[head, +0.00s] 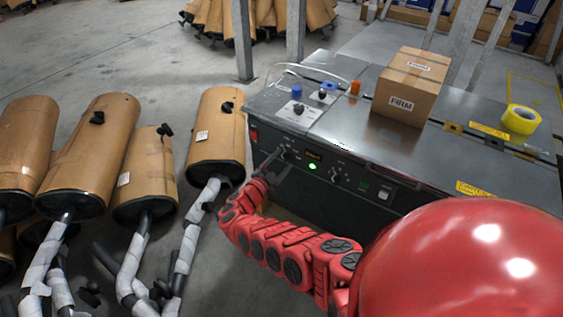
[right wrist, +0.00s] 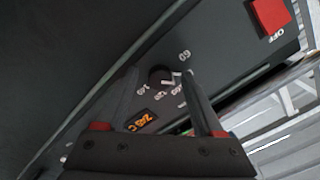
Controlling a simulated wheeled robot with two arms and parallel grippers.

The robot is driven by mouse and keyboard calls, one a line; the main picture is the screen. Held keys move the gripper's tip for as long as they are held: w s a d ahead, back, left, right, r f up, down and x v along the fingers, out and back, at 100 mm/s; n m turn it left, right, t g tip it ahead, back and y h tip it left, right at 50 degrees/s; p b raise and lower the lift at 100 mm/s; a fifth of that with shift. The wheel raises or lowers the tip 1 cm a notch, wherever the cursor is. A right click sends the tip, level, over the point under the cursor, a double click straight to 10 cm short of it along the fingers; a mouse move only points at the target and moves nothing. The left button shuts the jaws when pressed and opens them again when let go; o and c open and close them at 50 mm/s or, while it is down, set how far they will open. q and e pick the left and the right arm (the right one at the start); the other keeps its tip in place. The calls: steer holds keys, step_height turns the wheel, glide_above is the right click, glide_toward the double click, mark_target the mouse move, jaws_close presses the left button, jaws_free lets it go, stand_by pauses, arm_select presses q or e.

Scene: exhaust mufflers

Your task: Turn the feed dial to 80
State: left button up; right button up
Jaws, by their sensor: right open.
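The feed dial seems to be the small black knob (right wrist: 160,76) on the dark front panel in the right wrist view. Printed numbers ring it; 60 is readable, the others are blurred. Its pointer cannot be made out. My right gripper (right wrist: 165,100) is open, with one finger on each side of the knob; contact cannot be told. In the head view my right gripper (head: 281,157) is at the left part of the machine's front panel and hides the knob there. My left gripper is not in view.
An orange display (right wrist: 140,121) and a red OFF switch (right wrist: 270,14) are close to the knob. A green lit button (head: 312,167) is right of my gripper. A carton (head: 408,85) and yellow tape (head: 520,119) sit on the machine top. Mufflers (head: 216,130) stand left.

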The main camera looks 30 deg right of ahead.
steer(key=shift+s+a, duration=0.1)
steer(key=shift+a, duration=0.25)
steer(key=p+v, duration=0.2)
steer(key=v, duration=1.4)
steer(key=shift+s+a, duration=0.15)
steer(key=shift+a, duration=0.1)
